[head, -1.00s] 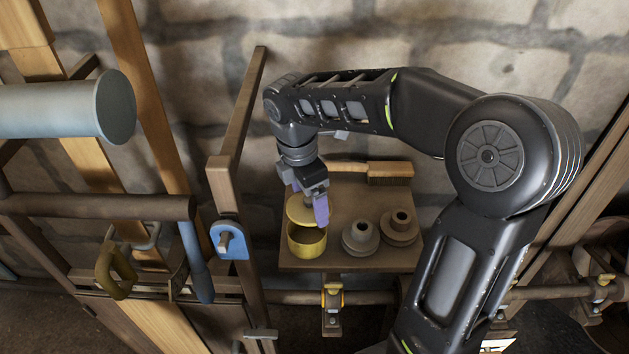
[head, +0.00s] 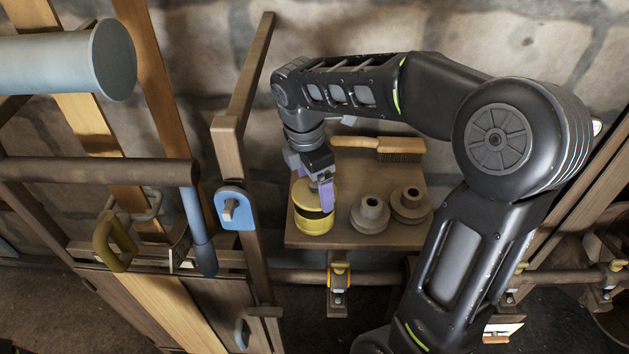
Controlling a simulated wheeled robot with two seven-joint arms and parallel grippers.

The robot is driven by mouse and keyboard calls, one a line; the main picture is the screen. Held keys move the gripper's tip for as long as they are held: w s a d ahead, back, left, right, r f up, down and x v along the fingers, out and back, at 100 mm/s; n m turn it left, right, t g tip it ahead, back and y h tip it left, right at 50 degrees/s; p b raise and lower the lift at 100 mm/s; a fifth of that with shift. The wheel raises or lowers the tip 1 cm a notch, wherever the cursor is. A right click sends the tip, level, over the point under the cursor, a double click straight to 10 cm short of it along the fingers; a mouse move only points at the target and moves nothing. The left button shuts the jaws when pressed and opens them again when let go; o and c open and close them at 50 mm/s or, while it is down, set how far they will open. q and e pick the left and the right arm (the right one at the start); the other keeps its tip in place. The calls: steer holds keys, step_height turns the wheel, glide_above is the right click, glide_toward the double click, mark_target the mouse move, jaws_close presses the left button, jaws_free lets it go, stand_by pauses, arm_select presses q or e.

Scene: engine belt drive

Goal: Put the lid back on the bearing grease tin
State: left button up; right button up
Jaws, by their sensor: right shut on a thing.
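The yellow grease tin (head: 313,224) stands upright at the front left of a small wooden shelf (head: 365,240). Its yellow lid (head: 311,194) is over the tin's mouth, tilted, with a dark gap showing between lid and rim at the front. I cannot tell whether the lid's far edge touches the rim. My right gripper (head: 318,186), with purple fingers, comes down from above and is shut on the lid. The finger behind is partly hidden. My left gripper is not in view.
Two grey stepped pulleys (head: 370,213) stand just right of the tin. A wooden brush (head: 390,148) lies at the back of the shelf. A wooden post with a blue bracket (head: 235,207) rises left of the shelf. A stone wall is behind.

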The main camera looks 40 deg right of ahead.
steer(key=shift+f+b, duration=0.45)
steer(key=shift+f, duration=0.6)
stand_by(0.7)
steer(key=shift+f+p, duration=0.15)
steer(key=shift+p, duration=0.2)
stand_by(1.2)
steer(key=o, duration=1.2)
